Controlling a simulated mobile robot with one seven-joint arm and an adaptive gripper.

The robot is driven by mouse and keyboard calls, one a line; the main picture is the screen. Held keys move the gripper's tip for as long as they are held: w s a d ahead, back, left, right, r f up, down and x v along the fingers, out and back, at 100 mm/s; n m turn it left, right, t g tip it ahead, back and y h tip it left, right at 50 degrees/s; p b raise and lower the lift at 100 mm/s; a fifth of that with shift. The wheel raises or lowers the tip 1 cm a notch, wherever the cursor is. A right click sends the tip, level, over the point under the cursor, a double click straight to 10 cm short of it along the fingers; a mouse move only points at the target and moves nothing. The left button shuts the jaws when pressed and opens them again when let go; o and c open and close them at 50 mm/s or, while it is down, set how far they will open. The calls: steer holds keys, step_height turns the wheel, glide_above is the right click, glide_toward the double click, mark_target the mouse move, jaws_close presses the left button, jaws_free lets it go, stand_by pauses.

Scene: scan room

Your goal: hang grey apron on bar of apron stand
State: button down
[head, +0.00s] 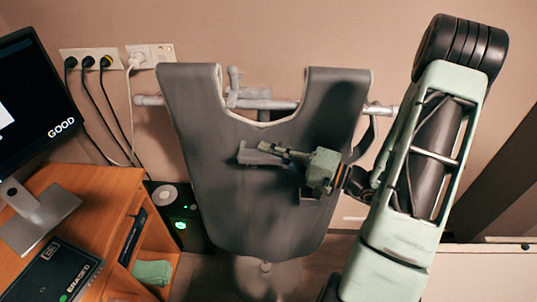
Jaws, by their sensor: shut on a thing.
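The grey apron (240,205) hangs upright and spread out in the middle of the head view. Its two shoulder parts rise above the light metal bar (262,104) of the apron stand. The bar shows in the neck opening and at both sides, and passes behind the apron's shoulders. I cannot tell whether the apron rests on it. My gripper (265,152) reaches in from the right, in front of the apron's chest, and is shut on the apron. The exact grip is hard to make out. Most of the stand's post is hidden behind the apron.
A wooden desk (90,210) with a monitor (35,95) and a dark device (50,272) stands at the left. A black box with a green light (180,226) is beside the apron. Wall sockets (95,60) with hanging cables are behind. A green cloth (152,272) lies in the desk shelf.

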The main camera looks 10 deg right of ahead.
mark_target(269, 169)
steer(key=f+b, duration=0.7)
steer(key=b, duration=0.1)
steer(key=shift+w+f, duration=0.3)
stand_by(0.3)
steer(key=shift+d, duration=0.1)
